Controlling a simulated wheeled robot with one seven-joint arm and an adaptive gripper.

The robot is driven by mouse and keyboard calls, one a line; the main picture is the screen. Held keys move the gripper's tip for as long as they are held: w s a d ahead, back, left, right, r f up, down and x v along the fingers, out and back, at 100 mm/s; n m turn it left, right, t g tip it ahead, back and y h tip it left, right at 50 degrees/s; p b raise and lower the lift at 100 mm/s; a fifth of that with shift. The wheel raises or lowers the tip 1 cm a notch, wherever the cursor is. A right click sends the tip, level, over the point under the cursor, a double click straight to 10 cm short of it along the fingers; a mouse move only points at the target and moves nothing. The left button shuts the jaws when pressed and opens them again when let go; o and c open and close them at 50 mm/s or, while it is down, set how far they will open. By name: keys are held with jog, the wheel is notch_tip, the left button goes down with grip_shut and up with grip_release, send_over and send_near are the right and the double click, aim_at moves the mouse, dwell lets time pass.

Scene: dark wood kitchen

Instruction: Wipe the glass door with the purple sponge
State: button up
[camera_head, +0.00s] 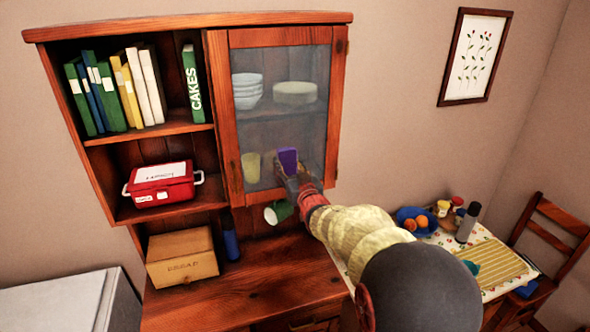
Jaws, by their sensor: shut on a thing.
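The glass door (280,118) is the wood-framed right door of the cabinet, and it looks closed. Its glass is hazy, with bowls and other dishes visible behind it. The purple sponge (288,158) is at the lower right part of the glass. My gripper (289,173) is shut on the sponge and holds it upright in front of the pane. I cannot tell from this view whether the sponge touches the glass. My gripper and arm hide part of the door's lower right frame.
Open shelves at left hold several books (120,90) and a red box (160,184). A table (505,258) with food and jars stands at right. The counter's front is clear.

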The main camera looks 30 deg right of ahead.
aim_at(264, 158)
jog(key=shift+w+a+f+b, duration=0.1)
jog(key=shift+w+a+b, duration=0.2)
jog(key=shift+a+b, duration=0.7)
jog(key=shift+w+a+f+b, duration=0.1)
jog(key=shift+w+a+b, duration=0.15)
jog(key=shift+a+b, duration=0.75)
jog(key=shift+w+a+b, duration=0.3)
jog(key=shift+a+b, duration=0.65)
jog(key=shift+a, duration=0.1)
jog(key=shift+a+r, duration=0.2)
jog(key=shift+a, duration=0.2)
jog(key=shift+w+d+r, duration=0.1)
jog(key=shift+w+r, duration=0.05)
jog(key=shift+r, duration=0.7)
jog(key=shift+s+d+b, duration=0.3)
jog(key=shift+d+b, duration=0.05)
jog(key=shift+d, duration=0.55)
jog(key=shift+s+d+b, duration=0.25)
jog(key=shift+d+b, duration=0.1)
jog(key=shift+d, duration=0.55)
jog(key=s+d+p, duration=0.2)
jog(key=d, duration=0.4)
jog(key=shift+d, duration=0.3)
jog(key=shift+f, duration=0.1)
jog(key=shift+v, duration=2.95)
jog(key=shift+s+a, duration=0.1)
jog(key=shift+v, duration=1.35)
